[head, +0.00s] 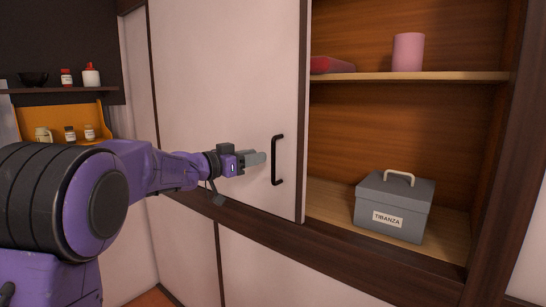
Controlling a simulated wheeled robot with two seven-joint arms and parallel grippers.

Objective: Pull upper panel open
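The upper panel (215,75) is a large pale door with a dark edge strip. A black bar handle (281,160) is mounted upright near its right edge. To the right of the panel the cabinet stands uncovered, with its inside showing. My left gripper (262,158) reaches in from the left in front of the panel. Its grey fingertips point right and end just left of the handle, with a small gap in the picture. The fingers are seen side-on and overlap, so I cannot tell their opening. My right gripper is not in view.
In the cabinet, a grey box labelled TIBANZA (395,208) stands on the lower board. A pink cylinder (408,52) and a red item (332,66) sit on the upper shelf (450,76). Pale lower panels (290,265) lie below a dark rail. Bottles and a bowl stand at far left.

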